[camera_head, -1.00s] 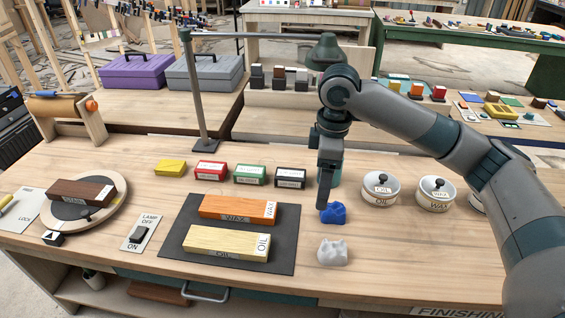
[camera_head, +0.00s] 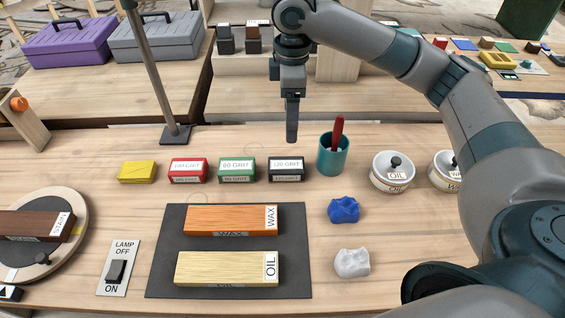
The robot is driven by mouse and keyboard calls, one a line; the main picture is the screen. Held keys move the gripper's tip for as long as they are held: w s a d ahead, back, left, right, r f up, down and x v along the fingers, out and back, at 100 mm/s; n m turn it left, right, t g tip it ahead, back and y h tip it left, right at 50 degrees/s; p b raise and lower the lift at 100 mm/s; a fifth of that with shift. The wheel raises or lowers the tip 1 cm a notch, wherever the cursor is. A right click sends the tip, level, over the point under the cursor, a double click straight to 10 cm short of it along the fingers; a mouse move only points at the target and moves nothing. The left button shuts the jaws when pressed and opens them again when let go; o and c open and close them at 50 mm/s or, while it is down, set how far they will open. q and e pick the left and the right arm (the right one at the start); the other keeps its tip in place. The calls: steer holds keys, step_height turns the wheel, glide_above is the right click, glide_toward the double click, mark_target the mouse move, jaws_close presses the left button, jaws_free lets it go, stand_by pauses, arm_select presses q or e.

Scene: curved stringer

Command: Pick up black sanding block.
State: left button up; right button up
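The black sanding block (camera_head: 286,169), with a white "120 GRIT" label, lies on the wooden bench at the right end of a row of blocks. Green (camera_head: 237,169), red (camera_head: 187,170) and yellow (camera_head: 137,172) blocks lie to its left. My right gripper (camera_head: 291,136) points down and appears just above and beyond the black block, apart from it. I see its fingers edge-on, so the gap between them is hidden. My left gripper is not in view.
A teal cup (camera_head: 332,158) with a red-handled tool stands right of the black block. A dark mat (camera_head: 158,273) with two wooden pieces lies in front. A lamp post (camera_head: 152,80) rises at the back left. Lidded tins (camera_head: 393,176) stand right.

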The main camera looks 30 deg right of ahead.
steer(key=p, duration=0.2)
glide_above(286, 164)
steer(key=f, duration=1.1)
steer(key=shift+s+d+f, duration=0.2)
steer(key=shift+d, duration=0.2)
steer(key=shift+f, duration=0.4)
steer(key=shift+a+f, duration=0.15)
steer(key=shift+f, duration=0.35)
steer(key=f, duration=0.2)
steer(key=f+p, duration=0.1)
steer(key=f, duration=0.1)
steer(key=shift+w+a+f, duration=0.1)
steer(key=shift+a, duration=0.15)
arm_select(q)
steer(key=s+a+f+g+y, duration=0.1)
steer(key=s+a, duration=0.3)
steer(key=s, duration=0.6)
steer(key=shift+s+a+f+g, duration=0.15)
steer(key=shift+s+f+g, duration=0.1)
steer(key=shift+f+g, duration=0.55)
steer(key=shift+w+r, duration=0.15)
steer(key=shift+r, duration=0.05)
